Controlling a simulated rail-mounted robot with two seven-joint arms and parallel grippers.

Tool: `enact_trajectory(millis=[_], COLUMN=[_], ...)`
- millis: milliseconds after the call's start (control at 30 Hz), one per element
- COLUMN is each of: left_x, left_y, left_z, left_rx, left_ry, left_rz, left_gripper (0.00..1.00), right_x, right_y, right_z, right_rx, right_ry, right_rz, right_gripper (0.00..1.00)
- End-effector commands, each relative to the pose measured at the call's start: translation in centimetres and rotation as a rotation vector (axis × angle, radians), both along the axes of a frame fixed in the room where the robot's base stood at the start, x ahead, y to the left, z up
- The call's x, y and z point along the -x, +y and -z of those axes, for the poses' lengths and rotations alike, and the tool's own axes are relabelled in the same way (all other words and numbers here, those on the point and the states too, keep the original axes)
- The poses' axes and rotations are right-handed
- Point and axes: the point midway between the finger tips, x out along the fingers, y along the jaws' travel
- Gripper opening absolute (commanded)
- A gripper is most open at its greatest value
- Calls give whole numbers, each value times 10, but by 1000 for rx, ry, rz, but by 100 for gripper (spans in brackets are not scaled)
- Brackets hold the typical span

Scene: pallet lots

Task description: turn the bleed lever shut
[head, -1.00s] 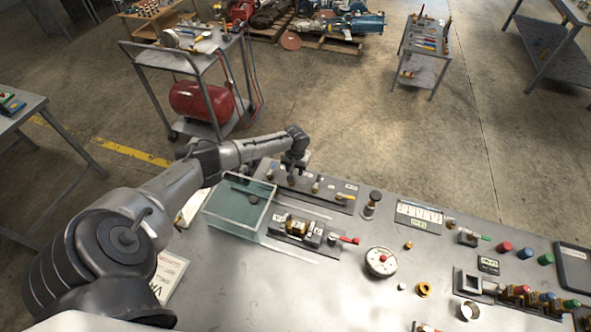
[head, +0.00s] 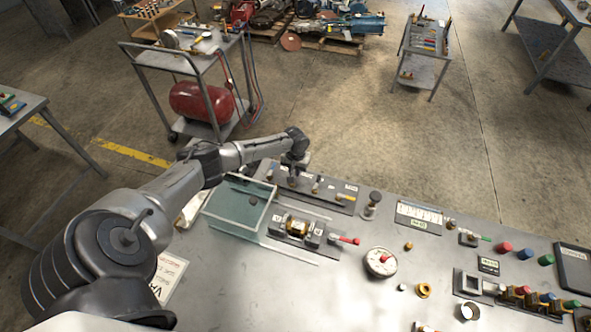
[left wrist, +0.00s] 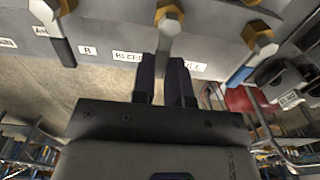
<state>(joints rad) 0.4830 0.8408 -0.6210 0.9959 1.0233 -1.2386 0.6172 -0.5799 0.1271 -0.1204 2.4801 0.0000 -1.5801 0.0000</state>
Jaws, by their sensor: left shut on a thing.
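The bleed lever (left wrist: 168,45) is a silver bar on a brass hub (left wrist: 168,17) in the left wrist view. A label by it is partly hidden; "BLEE" (left wrist: 127,56) can be read. My left gripper (left wrist: 163,72) is shut on the lever, one dark finger on each side of its lower end. In the head view my left gripper (head: 293,166) reaches down at the back edge of the grey valve panel (head: 325,190), and my wrist hides the lever there. My right gripper is not in view.
In the head view a clear box (head: 235,212), a clamp fixture with a brass part (head: 298,226) and a dial gauge (head: 380,262) are nearby.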

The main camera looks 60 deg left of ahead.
Motion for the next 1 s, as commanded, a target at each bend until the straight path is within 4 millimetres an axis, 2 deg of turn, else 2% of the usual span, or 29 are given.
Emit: enact_trajectory(millis=[367,1000], left_x=[-3,-9], left_y=[-5,-28], left_z=[-1,-1], left_rx=[1,1], left_ry=[1,1], left_rz=[142,743], left_gripper=[0,0], right_x=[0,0], right_y=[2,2], right_z=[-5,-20], right_rx=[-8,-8], right_ry=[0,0], right_rz=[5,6], right_gripper=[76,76])
